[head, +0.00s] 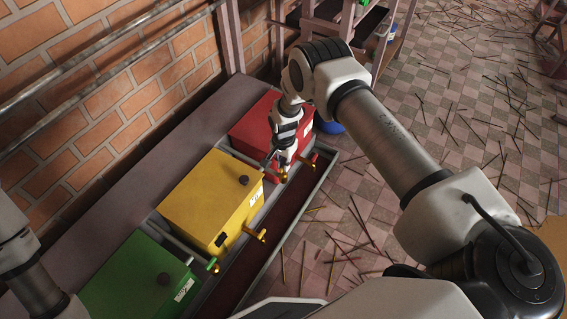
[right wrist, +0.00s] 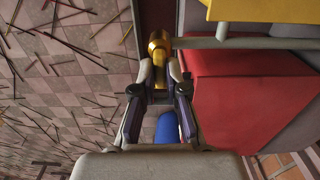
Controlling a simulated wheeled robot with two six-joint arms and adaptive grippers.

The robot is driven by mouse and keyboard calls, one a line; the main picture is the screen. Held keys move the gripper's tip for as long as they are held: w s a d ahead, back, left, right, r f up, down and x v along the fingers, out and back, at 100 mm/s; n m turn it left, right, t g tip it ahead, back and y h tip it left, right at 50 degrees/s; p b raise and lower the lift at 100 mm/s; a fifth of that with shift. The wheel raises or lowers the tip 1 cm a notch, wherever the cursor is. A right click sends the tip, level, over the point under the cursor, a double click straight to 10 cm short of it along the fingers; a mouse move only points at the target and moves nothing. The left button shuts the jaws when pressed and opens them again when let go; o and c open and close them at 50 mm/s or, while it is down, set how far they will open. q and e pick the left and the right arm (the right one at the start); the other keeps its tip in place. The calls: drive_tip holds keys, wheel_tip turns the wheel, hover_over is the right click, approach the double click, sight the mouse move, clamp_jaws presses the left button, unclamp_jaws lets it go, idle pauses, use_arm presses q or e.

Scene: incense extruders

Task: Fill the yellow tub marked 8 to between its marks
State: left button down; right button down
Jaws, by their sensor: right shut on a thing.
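The yellow tub (head: 205,200) stands in a row between a green tub and a red one. Its white label (head: 255,196) is too small to read, and its fill level and marks do not show. A brass tap (head: 262,237) sticks out low on its front. My right gripper (head: 285,168) is at the front gap between the yellow and red tubs. In the right wrist view its fingers (right wrist: 158,80) are closed on a brass end piece (right wrist: 159,44) of a grey bar (right wrist: 225,43). My left arm shows at the left edge; its gripper is out of view.
The red tub (head: 262,122) is behind the gripper, with its own brass tap. The green tub (head: 140,278) is at the lower left. A dark trough (head: 268,228) runs along the front. Sticks litter the tiled floor (head: 470,110). A brick wall (head: 120,80) stands behind.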

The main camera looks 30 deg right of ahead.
drive_tip(key=n+b, duration=0.1)
drive_tip(key=n, duration=0.4)
drive_tip(key=shift+n, duration=0.3)
drive_tip(key=n+b, duration=0.1)
drive_tip(key=n, duration=0.4)
idle(0.4)
drive_tip(key=c, duration=1.2)
unclamp_jaws()
